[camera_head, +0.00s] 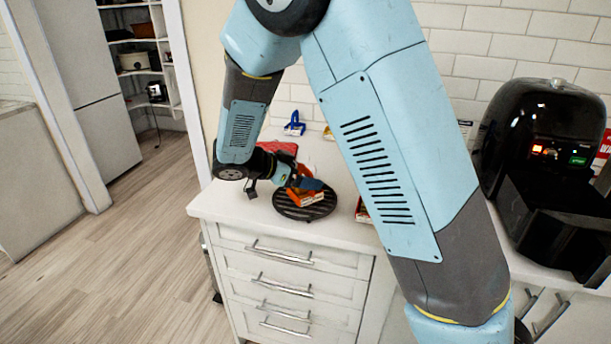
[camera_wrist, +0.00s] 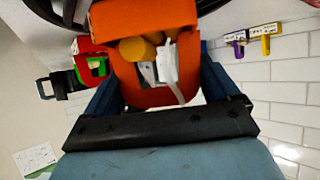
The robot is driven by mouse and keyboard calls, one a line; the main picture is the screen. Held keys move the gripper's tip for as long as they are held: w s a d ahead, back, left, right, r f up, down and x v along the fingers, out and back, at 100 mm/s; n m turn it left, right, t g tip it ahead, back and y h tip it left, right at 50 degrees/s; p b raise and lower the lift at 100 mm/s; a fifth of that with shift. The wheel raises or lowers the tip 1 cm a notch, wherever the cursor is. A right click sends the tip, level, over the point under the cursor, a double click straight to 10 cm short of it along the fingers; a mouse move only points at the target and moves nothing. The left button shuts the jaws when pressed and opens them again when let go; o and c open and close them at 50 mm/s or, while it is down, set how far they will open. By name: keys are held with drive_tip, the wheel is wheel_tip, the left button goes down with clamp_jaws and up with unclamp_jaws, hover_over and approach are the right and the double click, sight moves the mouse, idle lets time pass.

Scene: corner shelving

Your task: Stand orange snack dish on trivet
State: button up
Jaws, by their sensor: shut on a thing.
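The orange snack dish (camera_head: 309,197) is over the black round trivet (camera_head: 283,209) on the white counter. In the head view I cannot tell whether the dish touches the trivet. My gripper (camera_head: 300,184) is at the dish from the left, partly hiding it. In the wrist view my gripper (camera_wrist: 160,85) has its blue fingers on both sides of the orange dish (camera_wrist: 155,17) and is shut on it. Yellow-orange pieces and a white packet show inside the dish.
A black air fryer (camera_head: 540,130) stands on the counter at the right. A red item (camera_head: 280,147) lies behind my gripper. A blue hook (camera_head: 294,124) is at the tiled wall, and a hook rack (camera_wrist: 252,35) shows in the wrist view. The counter's front edge is close to the trivet.

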drive_tip(key=o, duration=1.8)
drive_tip(key=shift+c, duration=0.2)
drive_tip(key=v, duration=1.3)
drive_tip(key=s+d+r+n+g+y, duration=0.2)
drive_tip(key=s+d+r+n+y, duration=0.15)
drive_tip(key=d, duration=0.65)
drive_tip(key=s+d+r+n+g+y, duration=0.2)
drive_tip(key=d+r, duration=0.2)
drive_tip(key=d, duration=0.5)
drive_tip(key=s+d+r+n+t+y, duration=0.1)
drive_tip(key=s+d+n+t+y, duration=0.1)
drive_tip(key=s+d, duration=0.3)
drive_tip(key=s+d+r+n+t+y, duration=0.2)
drive_tip(key=s+d+n, duration=0.3)
drive_tip(key=s, duration=0.5)
drive_tip(key=shift+d+r+y, duration=0.25)
drive_tip(key=shift+r+y, duration=0.1)
drive_tip(key=shift+y, duration=0.4)
